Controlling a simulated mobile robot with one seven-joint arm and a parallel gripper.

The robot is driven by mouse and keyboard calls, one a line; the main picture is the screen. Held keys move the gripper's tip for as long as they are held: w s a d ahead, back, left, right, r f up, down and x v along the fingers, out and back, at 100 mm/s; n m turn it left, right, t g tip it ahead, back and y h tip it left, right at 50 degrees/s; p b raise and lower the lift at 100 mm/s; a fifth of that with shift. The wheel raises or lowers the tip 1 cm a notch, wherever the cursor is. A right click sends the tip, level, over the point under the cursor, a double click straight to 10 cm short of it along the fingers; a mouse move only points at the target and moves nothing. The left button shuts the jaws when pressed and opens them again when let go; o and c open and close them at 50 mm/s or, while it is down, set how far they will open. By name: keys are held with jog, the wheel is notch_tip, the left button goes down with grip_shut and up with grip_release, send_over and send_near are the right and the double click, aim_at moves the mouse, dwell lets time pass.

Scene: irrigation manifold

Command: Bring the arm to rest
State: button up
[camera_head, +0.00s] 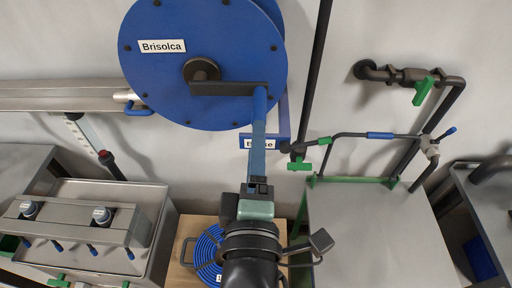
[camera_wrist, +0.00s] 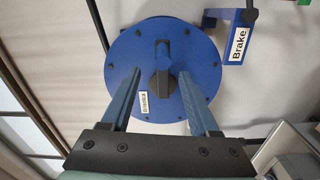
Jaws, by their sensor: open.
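My gripper (camera_head: 258,132) reaches up from the bottom middle in the head view, in front of a blue reel labelled Brisolca (camera_head: 160,85). Its two blue-grey fingers (camera_wrist: 160,75) stand wide apart in the wrist view, with nothing gripped. The crank arm also shows in the head view (camera_head: 225,89), running right from the hub. I cannot tell how far the fingertips are from the handle.
A blue bracket labelled Brake (camera_wrist: 236,45) sits beside the reel. A coiled blue hose (camera_head: 207,247) lies below on a wooden board. Pipes with green valves (camera_head: 423,90) and a grey-topped bench (camera_head: 375,230) are at right.

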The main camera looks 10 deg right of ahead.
jog(key=w+a+r+m+t+y, duration=0.1)
jog(key=a+r+m+t, duration=0.2)
jog(key=r, duration=0.8)
jog(key=w+a+r+m+t+y, duration=0.1)
jog(key=r+m+t, duration=0.3)
jog(key=r, duration=0.6)
jog(key=s+a+r+m+t+y, duration=0.1)
jog(key=s+r+m, duration=0.1)
jog(key=r, duration=0.5)
jog(key=s+a+r+m+t+y, duration=0.2)
jog(key=s+r+m, duration=0.1)
jog(key=r, duration=0.5)
jog(key=shift+s+a+m, duration=0.25)
jog(key=shift+m, duration=0.45)
